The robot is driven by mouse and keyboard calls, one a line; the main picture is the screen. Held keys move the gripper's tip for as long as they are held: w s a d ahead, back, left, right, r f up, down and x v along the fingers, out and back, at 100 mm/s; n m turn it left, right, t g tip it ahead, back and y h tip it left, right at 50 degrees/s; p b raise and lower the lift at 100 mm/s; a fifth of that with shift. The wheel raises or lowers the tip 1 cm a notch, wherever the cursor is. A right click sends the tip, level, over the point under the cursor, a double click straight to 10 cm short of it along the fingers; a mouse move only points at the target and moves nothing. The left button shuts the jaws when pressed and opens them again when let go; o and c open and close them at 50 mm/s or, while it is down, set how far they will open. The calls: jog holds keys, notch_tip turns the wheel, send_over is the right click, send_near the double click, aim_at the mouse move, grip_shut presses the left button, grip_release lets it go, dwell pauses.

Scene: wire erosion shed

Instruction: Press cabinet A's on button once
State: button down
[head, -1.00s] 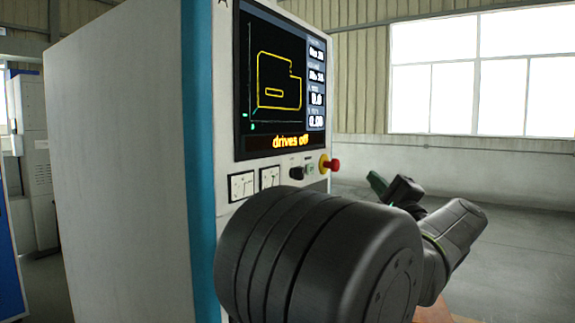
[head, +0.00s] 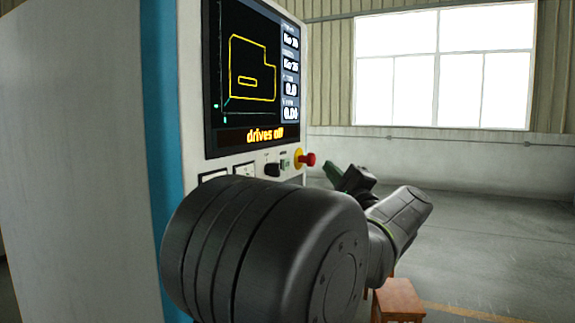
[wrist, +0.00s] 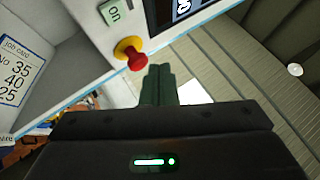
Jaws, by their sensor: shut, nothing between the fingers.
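The cabinet (head: 80,130) carries a lit screen (head: 248,75) with a yellow outline and the words "drives off". Its letter is out of view now. The pale green on button (head: 285,163) sits on the panel below the screen; in the wrist view the square marked "on" (wrist: 114,12) shows at the top edge. A red mushroom button on a yellow base (wrist: 131,53) is beside it. My gripper (wrist: 159,70) is shut and empty, its green fingers just right of the red button in the wrist view and apart from the on button. In the head view my gripper (head: 330,171) is beyond my arm.
A black knob (head: 271,169) is left of the on button. The red mushroom button (head: 308,159) projects from the panel's right end. A job card (wrist: 22,72) shows in the wrist view. A brown stool (head: 398,300) stands on otherwise open floor at right.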

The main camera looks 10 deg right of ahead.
aim_at(286, 164)
jog(key=w+a, duration=0.4)
jog(key=a, duration=0.2)
jog(key=shift+a, duration=0.15)
jog(key=shift+w+a+b, duration=0.1)
jog(key=shift+w+b, duration=0.05)
jog(key=shift+b, duration=0.2)
dwell(1.6)
jog(key=shift+w+a, duration=0.2)
jog(key=shift+a, duration=0.05)
jog(key=shift+w+a+b, duration=0.2)
jog(key=shift+a+b, duration=0.15)
jog(key=shift+b, duration=0.2)
dwell(0.5)
jog(key=shift+s+d, duration=0.1)
jog(key=shift+d, duration=0.05)
jog(key=shift+s+d+b, duration=0.3)
jog(key=shift+s+d, duration=0.05)
jog(key=shift+d, duration=0.2)
dwell(0.3)
